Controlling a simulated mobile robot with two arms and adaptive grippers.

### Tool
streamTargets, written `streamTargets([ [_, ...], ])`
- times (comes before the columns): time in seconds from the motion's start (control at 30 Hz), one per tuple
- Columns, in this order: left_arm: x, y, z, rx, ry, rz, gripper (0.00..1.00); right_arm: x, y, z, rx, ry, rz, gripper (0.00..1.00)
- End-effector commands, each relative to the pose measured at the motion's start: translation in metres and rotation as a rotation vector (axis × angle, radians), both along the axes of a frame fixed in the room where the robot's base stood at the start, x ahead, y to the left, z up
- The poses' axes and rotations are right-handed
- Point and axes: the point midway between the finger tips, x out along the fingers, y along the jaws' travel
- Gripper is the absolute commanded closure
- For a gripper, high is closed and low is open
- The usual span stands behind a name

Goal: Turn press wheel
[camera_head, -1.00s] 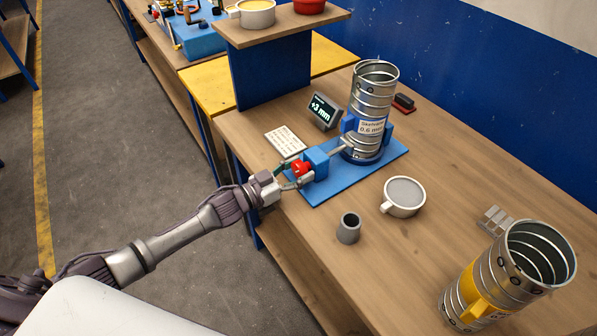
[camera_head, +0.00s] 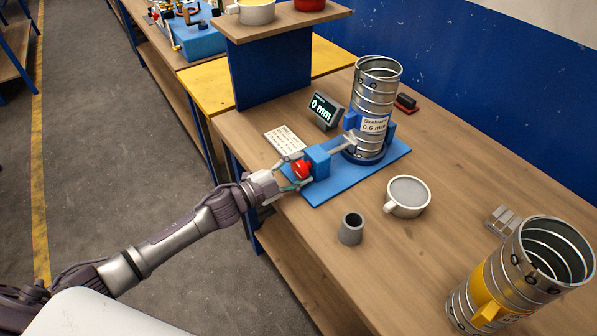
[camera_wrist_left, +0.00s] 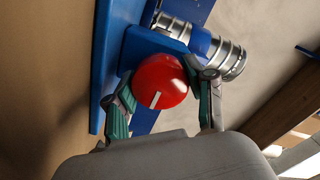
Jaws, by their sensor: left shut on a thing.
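The red press wheel (camera_head: 301,169) sits on the front of a blue block (camera_head: 318,163) on a blue base plate (camera_head: 345,183). In the left wrist view the wheel (camera_wrist_left: 160,82) shows a pale line mark, tilted a little. My left gripper (camera_head: 290,178) is shut on the wheel, with a finger on each side of it (camera_wrist_left: 162,95). A metal arm runs from the block to a spiral duct (camera_head: 373,105) standing upright on the plate. A small display (camera_head: 324,110) behind the plate reads 0 mm. My right gripper is not in view.
A labelled card (camera_head: 285,139) lies left of the plate. A grey cup (camera_head: 351,229) and a pale mug (camera_head: 407,196) stand in front of it. A yellow-clamped duct (camera_head: 495,290) stands at the lower right. A raised shelf (camera_head: 250,85) is behind.

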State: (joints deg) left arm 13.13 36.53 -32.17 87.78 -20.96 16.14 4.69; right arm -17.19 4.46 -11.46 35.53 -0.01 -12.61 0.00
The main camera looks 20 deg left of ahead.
Motion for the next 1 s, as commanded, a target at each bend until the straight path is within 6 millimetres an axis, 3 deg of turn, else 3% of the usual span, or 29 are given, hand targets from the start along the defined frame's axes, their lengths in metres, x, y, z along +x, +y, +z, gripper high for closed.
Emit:
streamTargets([
  [0.6,0.0,0.0,-0.002,0.447,-0.349,-0.001,0.81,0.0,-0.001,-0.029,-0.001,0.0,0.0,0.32],
  [1.0,0.0,0.0,-0.001,0.622,-0.484,-0.001,0.81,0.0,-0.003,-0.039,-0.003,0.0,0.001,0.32],
])
